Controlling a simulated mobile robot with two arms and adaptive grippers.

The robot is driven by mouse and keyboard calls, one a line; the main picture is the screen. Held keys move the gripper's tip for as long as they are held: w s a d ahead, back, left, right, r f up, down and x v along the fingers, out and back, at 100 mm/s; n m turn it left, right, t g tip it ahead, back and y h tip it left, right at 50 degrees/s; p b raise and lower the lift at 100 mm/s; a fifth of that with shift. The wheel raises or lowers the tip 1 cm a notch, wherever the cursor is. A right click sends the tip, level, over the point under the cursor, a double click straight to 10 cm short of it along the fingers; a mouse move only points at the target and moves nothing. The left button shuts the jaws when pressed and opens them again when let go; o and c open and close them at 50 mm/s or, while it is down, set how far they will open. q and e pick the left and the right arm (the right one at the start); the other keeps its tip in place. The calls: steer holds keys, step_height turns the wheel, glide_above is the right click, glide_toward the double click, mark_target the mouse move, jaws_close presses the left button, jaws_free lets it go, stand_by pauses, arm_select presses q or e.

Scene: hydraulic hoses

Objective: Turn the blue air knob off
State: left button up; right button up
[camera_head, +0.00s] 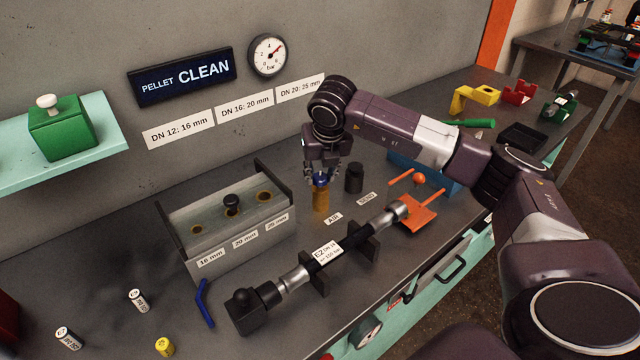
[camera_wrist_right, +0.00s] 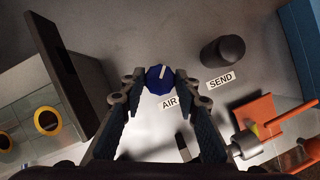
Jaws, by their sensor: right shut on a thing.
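The blue air knob (camera_head: 320,180) sits on top of an upright brass-coloured post (camera_head: 320,199) behind the "AIR" label (camera_head: 334,218). My right gripper (camera_head: 321,175) comes down on it from above. In the right wrist view, the blue knob (camera_wrist_right: 159,79) shows a white pointer line, slightly tilted from upright in the picture. The fingertips of my right gripper (camera_wrist_right: 158,88) are closed on the knob from both sides. My left gripper is in neither view.
A black "SEND" button post (camera_head: 354,178) stands just right of the knob. A grey block with holes (camera_head: 228,225) is to the left. A hose on stands (camera_head: 328,252) lies in front, beside an orange tool (camera_head: 420,212). A pressure gauge (camera_head: 268,55) hangs on the wall.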

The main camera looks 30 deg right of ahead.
steer(key=n+b, duration=0.1)
steer(key=n, duration=0.1)
steer(key=n+y+b, duration=0.1)
steer(key=shift+d+f+n, duration=0.1)
steer(key=shift+d+n, duration=0.1)
steer(key=shift+n, duration=0.2)
steer(key=shift+n+y+b, duration=0.4)
steer(key=shift+n+y, duration=0.1)
steer(key=shift+n, duration=0.3)
steer(key=shift+d+n+y, duration=0.1)
steer(key=shift+n+y, duration=0.4)
steer(key=shift+n, duration=0.8)
steer(key=o, duration=1.2)
steer(key=shift+c, duration=0.2)
steer(key=v, duration=1.2)
